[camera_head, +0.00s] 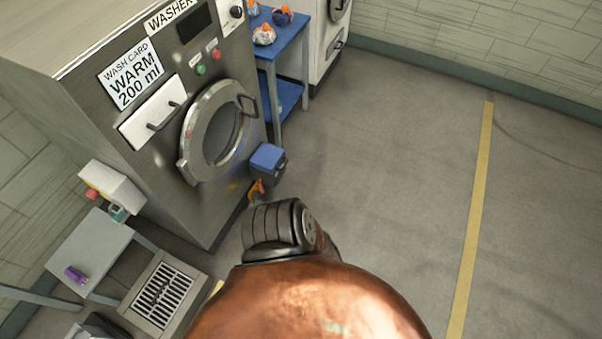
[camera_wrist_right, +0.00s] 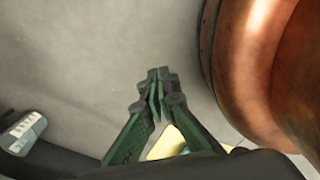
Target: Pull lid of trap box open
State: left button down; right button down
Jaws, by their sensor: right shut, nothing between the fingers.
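A small blue box with a dark lower part (camera_head: 267,158), which looks like the trap box, sits at the lower right of the washer front (camera_head: 150,160). I cannot tell whether its lid is open. A small red and yellow part (camera_head: 257,188) shows just below it, partly hidden. My right gripper (camera_wrist_right: 158,76) has green fingers, shut and empty, over bare grey floor in the right wrist view. The trap box is not in that wrist view. I see no left gripper.
The washer's round door (camera_head: 217,132) is above left of the blue box. A blue table (camera_head: 284,50) stands behind it. A grey stand (camera_head: 92,248) and a floor grate (camera_head: 165,295) are at lower left. Open floor lies right, crossed by a yellow line (camera_head: 473,205).

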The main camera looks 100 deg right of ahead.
aim_at(267, 157)
jog(key=u, duration=0.05)
jog(key=k, duration=0.15)
jog(key=z, duration=1.3)
